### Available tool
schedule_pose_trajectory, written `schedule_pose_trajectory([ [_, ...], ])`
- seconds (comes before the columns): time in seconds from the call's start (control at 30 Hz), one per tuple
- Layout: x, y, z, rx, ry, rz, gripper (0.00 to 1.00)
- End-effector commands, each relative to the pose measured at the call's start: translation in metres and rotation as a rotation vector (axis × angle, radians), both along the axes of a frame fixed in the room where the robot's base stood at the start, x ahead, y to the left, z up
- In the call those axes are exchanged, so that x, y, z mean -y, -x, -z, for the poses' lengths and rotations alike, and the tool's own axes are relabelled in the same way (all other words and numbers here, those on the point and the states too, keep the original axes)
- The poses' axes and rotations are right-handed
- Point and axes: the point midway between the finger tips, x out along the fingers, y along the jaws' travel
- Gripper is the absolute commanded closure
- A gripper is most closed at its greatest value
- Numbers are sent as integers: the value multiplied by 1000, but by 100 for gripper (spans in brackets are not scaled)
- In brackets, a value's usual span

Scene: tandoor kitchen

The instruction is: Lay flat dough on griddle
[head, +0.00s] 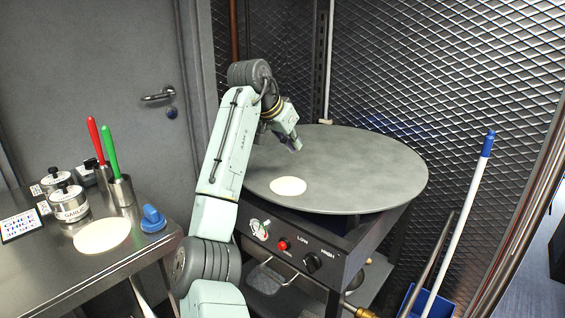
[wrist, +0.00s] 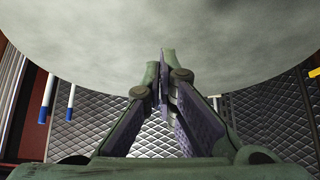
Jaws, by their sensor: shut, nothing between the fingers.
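A flat, pale round of dough (head: 288,186) lies on the front left part of the large round grey griddle (head: 370,170). A second, larger pale round (head: 102,235) lies on the steel counter at the left. My gripper (head: 296,146) is over the griddle, behind the dough on it and apart from it. In the wrist view my gripper (wrist: 165,65) is shut, its fingers together with nothing between them. The bare grey griddle surface (wrist: 230,35) fills the top of that view; no dough shows there.
The steel counter (head: 60,280) holds lidded tins (head: 70,202), a cup (head: 122,190) with red and green handled tools, a blue object (head: 153,218) and a small sign (head: 20,226). A white pole with a blue end (head: 462,210) leans at the right. The griddle's right side is clear.

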Motion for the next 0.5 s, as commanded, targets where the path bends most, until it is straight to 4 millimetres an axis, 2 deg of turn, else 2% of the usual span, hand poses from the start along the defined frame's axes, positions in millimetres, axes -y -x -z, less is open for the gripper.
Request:
schedule_pose_trajectory([
  [0.17, 8, -9, 16, -6, 2, 4, 100],
  [0.5, 35, -45, 70, -7, 1, 4, 100],
])
